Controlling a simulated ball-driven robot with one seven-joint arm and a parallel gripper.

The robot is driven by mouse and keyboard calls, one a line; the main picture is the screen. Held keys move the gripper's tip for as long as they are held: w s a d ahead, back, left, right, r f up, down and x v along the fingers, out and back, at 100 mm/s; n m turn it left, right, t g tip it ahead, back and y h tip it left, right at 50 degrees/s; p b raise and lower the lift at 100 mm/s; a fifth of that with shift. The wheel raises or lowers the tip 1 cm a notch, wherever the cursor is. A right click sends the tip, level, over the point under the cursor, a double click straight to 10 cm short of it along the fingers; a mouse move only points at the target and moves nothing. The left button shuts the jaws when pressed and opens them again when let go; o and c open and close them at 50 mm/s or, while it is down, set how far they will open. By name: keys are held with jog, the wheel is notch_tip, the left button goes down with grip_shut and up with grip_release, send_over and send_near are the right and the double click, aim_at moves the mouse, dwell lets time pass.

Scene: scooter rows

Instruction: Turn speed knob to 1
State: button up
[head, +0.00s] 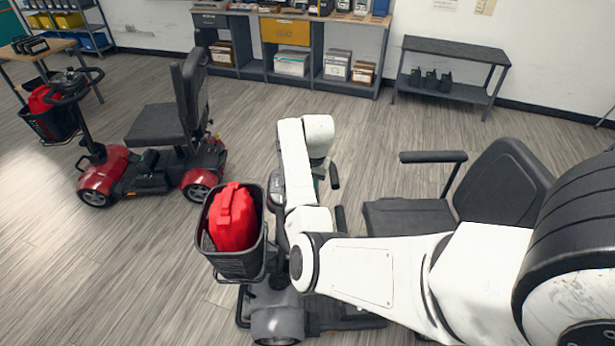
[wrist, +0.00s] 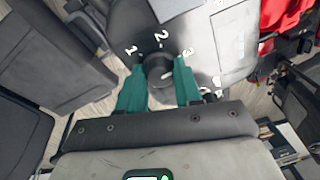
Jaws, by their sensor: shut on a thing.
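The speed knob (wrist: 157,72) is a small dark round knob on the grey console panel (wrist: 205,45) of the near scooter, in the wrist view. White numbers 1, 2 and 3 stand in an arc around it, and further numbers at the lower right are partly covered. My gripper (wrist: 159,65) has its two teal fingers on either side of the knob and is shut on it. A pale mark shows on the knob's right part, but I cannot tell clearly which number it faces. In the head view my white arm hides the knob and most of my gripper.
The near scooter's basket (head: 235,262) holds a red bag (head: 233,216), left of my arm. Its dark seat (head: 505,182) is at the right. A red scooter (head: 150,160) stands at the left. A workbench (head: 290,45) and low shelf (head: 452,70) line the wall. Floor between is clear.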

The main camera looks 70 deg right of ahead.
jog(key=n+p, duration=0.1)
jog(key=n, duration=0.3)
jog(key=shift+s+n+t, duration=0.1)
jog(key=shift+n+t, duration=0.2)
jog(key=n, duration=0.3)
jog(key=n+y, duration=0.1)
jog(key=n, duration=0.2)
jog(key=shift+d+t, duration=0.15)
jog(key=shift+t, duration=0.25)
jog(key=n, duration=0.5)
jog(key=shift+n+y, duration=0.4)
jog(key=n, duration=0.5)
jog(key=shift+d+n+y+b, duration=0.1)
jog(key=shift+n+y+b, duration=0.2)
jog(key=shift+y+b, duration=0.1)
jog(key=o, duration=1)
jog(key=shift+o, duration=0.2)
jog(key=v, duration=1)
jog(key=shift+r, duration=0.4)
